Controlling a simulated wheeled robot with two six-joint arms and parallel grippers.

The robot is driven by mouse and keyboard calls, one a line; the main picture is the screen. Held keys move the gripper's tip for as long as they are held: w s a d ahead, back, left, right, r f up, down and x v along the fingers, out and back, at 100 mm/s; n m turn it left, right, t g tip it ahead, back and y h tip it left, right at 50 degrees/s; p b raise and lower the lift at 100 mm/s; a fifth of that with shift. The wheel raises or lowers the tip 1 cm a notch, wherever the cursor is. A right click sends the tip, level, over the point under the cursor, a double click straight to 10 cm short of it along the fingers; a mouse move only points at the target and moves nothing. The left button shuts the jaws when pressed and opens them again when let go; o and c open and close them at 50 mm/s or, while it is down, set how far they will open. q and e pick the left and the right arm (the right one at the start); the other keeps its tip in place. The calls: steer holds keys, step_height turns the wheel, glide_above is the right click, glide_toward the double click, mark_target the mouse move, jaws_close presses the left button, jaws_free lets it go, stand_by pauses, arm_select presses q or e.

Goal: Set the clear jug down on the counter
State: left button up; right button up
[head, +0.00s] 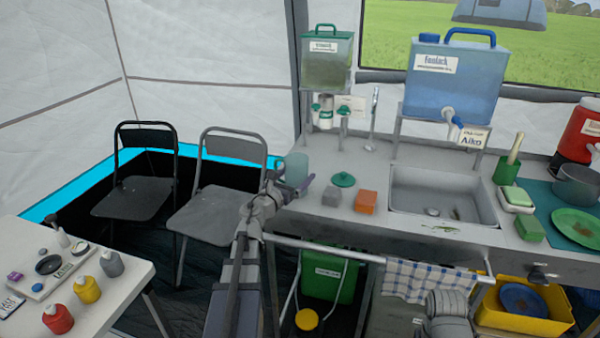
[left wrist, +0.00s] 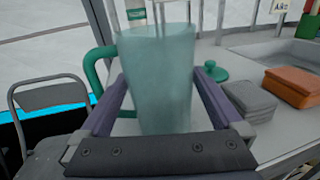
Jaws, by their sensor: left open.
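The clear jug (head: 296,168), a bluish see-through vessel, is at the left end of the counter (head: 325,204) in the head view. In the left wrist view the jug (left wrist: 160,80) is upright between my fingers, with its green handle on the left. My left gripper (head: 291,190) is open around the jug, a finger on each side. In the left wrist view the gripper (left wrist: 162,105) hides the jug's base, so I cannot tell fully how it meets the counter.
A green lid (head: 343,180), a grey block (head: 332,196) and an orange block (head: 366,202) lie right of the jug. The sink (head: 440,190) is farther right. Green-lidded (head: 327,60) and blue (head: 455,80) water containers stand behind. Chairs (head: 205,205) are to the left.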

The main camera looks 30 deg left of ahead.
mark_target(290, 181)
arm_select(q)
steer(key=s, duration=0.9)
steer(key=shift+s, duration=0.2)
